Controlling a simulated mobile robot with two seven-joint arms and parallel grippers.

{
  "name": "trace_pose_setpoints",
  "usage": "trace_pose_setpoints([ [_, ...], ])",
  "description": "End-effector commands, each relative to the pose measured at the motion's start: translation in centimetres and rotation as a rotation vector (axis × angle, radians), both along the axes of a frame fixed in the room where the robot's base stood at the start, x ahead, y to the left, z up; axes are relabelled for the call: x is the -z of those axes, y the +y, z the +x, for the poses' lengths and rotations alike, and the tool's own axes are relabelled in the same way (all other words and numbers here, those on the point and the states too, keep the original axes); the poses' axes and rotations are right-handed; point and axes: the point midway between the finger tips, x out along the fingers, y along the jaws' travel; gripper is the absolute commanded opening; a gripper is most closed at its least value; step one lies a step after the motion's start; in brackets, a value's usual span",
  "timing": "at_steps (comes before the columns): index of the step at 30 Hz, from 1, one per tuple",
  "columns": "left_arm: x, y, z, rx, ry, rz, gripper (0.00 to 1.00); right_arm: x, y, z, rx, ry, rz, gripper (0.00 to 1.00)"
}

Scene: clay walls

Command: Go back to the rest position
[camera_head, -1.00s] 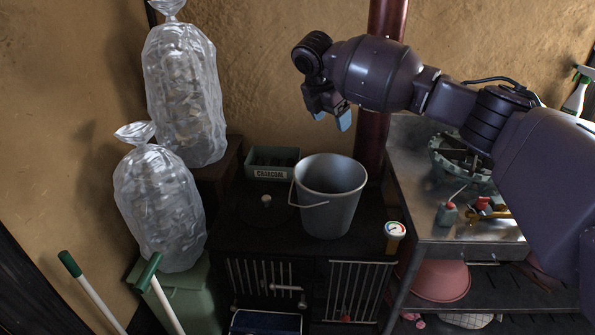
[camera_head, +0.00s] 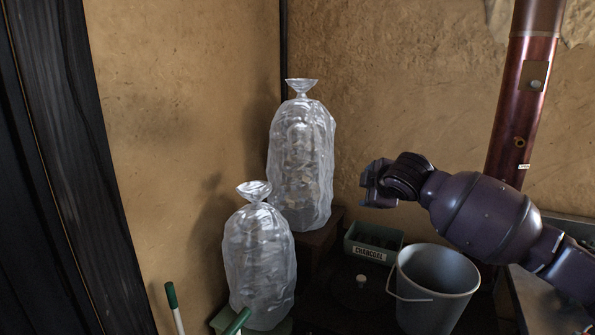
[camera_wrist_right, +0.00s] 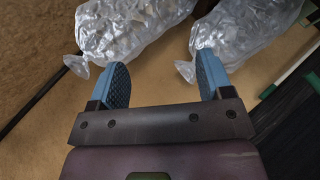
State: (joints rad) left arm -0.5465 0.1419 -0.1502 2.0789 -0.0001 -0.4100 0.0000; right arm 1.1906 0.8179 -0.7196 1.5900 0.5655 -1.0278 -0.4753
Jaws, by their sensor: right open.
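My right arm comes in from the right in the head view, and its gripper (camera_head: 377,185) is raised above the stove top, left of the dark red pipe. The fingertips are hard to make out there. In the right wrist view the right gripper (camera_wrist_right: 164,84) shows two blue pads set wide apart with nothing between them. It is open and empty. Two clear tied bags appear beyond the pads in that view. My left gripper is not in view.
Two clear plastic bags (camera_head: 301,160) (camera_head: 259,262) stand at the corner. A grey bucket (camera_head: 432,290) and a green charcoal box (camera_head: 372,243) are on the dark stove top, beside the red pipe (camera_head: 521,110). Green-tipped handles (camera_head: 174,300) rise at lower left. The wall space above the bags is clear.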

Motion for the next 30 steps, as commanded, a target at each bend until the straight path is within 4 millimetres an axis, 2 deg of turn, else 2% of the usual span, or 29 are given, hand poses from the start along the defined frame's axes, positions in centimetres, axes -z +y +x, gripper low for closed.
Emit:
trace_pose_setpoints([
  [3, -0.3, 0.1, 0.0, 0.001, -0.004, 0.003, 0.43, 2.5, 2.6, -1.9, -0.037, -0.042, 0.163, 0.73],
  [6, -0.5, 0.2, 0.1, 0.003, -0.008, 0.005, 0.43, 4.5, 4.0, -3.7, -0.055, -0.067, 0.296, 0.73],
  [13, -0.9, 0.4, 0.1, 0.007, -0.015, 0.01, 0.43, 8.7, 5.2, -8.2, -0.058, -0.095, 0.561, 0.73],
  [20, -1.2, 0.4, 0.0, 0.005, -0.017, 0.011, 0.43, 12.7, 4.3, -13.0, -0.008, -0.105, 0.769, 0.73],
  [30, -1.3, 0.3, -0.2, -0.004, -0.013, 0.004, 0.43, 19.1, 0.2, -20.9, 0.152, -0.109, 0.959, 0.73],
])
